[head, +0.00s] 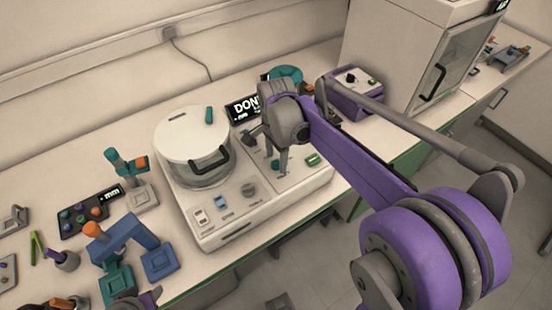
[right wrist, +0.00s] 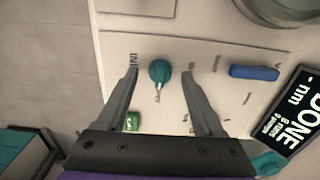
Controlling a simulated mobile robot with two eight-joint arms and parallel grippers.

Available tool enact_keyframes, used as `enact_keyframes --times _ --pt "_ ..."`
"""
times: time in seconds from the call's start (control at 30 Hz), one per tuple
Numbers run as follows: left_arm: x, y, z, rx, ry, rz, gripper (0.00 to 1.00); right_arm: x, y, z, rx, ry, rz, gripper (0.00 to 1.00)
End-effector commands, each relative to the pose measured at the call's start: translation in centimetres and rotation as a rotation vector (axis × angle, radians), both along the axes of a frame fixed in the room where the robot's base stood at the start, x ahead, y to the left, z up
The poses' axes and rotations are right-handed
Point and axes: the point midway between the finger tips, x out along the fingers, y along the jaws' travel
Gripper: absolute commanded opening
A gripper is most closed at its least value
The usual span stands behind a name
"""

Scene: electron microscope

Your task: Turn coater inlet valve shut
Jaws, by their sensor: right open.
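The coater (head: 235,215) is the white machine with a round, lidded chamber, on the bench in the head view. Its inlet valve is a teal knob (head: 275,164) on the panel right of the chamber. In the right wrist view the knob (right wrist: 159,70) has a short stem pointing down the picture, beside a partly covered label beginning "IN". My right gripper (head: 270,150) is open over the panel, one finger on each side of the knob, with gaps showing.
A display (head: 243,108) reading "DONE" stands behind the coater. A blue bar-shaped control (right wrist: 255,73) and a green switch (right wrist: 132,122) share the panel. A purple box (head: 355,92) and a white cabinet (head: 400,50) stand to the right. Stands and small tools crowd the left bench.

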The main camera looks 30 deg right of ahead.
Motion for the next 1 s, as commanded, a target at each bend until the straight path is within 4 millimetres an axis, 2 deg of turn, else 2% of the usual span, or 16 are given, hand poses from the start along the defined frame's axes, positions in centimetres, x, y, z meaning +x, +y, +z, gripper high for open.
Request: enact_keyframes --times 0.37,0.73,1.0 --pt "-0.01 0.00 -0.05 0.000 0.000 0.000 0.50 0.01 0.01 -0.64 0.000 0.000 0.000 0.69" --pt "-0.01 0.00 -0.05 0.000 0.000 0.000 0.50 0.01 0.00 -0.61 0.000 -0.001 0.000 0.02" --pt "-0.01 0.00 -0.04 0.000 0.000 0.000 0.50 0.01 0.00 -0.60 0.000 -0.001 0.007 0.00"
